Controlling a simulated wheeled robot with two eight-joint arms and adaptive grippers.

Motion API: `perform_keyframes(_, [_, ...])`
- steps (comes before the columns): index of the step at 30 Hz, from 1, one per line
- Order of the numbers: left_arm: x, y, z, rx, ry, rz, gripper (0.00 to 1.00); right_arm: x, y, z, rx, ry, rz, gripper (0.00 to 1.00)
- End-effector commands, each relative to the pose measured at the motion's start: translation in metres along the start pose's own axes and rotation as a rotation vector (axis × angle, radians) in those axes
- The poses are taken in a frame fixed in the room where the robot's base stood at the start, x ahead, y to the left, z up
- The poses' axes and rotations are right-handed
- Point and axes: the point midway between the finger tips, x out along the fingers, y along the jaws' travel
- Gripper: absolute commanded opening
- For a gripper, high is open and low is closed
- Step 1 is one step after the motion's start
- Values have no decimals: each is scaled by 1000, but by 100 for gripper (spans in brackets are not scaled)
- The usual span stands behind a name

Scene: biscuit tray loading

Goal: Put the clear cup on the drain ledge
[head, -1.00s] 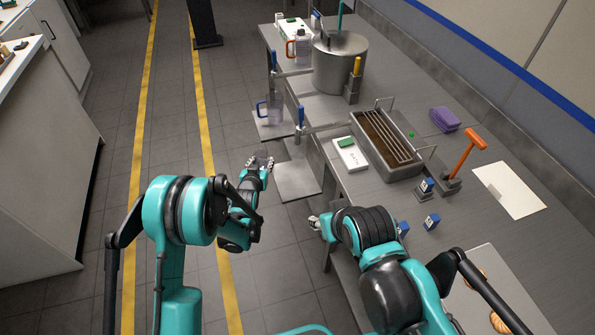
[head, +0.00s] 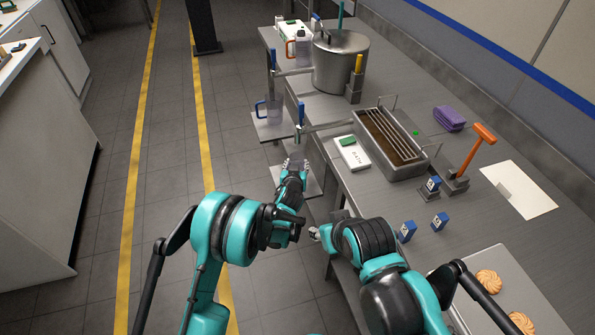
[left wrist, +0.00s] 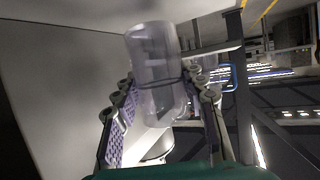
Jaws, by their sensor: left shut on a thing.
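My left gripper (head: 293,166) is shut on the clear cup (left wrist: 152,65). In the left wrist view the see-through cup stands between the two padded fingers (left wrist: 160,100), tilted slightly in the picture. In the head view the cup (head: 297,152) is faint, just beyond the fingertips and below the nearer blue-handled tap (head: 301,115). A grey ledge (head: 315,184) juts from the table side there, partly hidden by my left gripper. I cannot tell whether the cup touches it. My right gripper (head: 315,233) is by the table's near-left edge; its finger opening is unclear.
A second ledge (head: 268,133) farther back holds a clear jug (head: 270,108) under another blue-handled tap. The table carries a large pot (head: 340,62), a wire-topped trough (head: 394,145), a white-and-green box (head: 350,153) and a biscuit tray (head: 478,318). Open floor lies left of the ledges.

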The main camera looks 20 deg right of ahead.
Motion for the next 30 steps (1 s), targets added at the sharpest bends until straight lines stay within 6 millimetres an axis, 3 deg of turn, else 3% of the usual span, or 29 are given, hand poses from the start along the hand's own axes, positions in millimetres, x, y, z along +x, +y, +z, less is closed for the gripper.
perform_keyframes(1, [6, 0, 14, 0, 0, 0, 9, 8, 0, 6, 0, 0, 0, 40])
perform_keyframes(3, [9, 3, 18, 0, 0, 1, 9, 13, 0, 10, 0, 0, 0, 40])
perform_keyframes(14, [9, 4, 18, 0, 0, 0, 9, 12, 0, 8, 0, 0, 0, 40])
perform_keyframes(15, [9, 4, 18, 0, 0, 0, 49, 12, 0, 8, 0, 0, 0, 40])
perform_keyframes(17, [9, 4, 18, 0, 0, 0, 62, 12, 0, 8, 0, 0, 0, 40])
perform_keyframes(27, [8, 4, 16, 0, 0, 0, 62, 12, 0, 8, 0, 0, 0, 40])
perform_keyframes(30, [-3, 4, 15, 1, 0, 1, 62, 8, 0, 6, 0, 0, 0, 40])
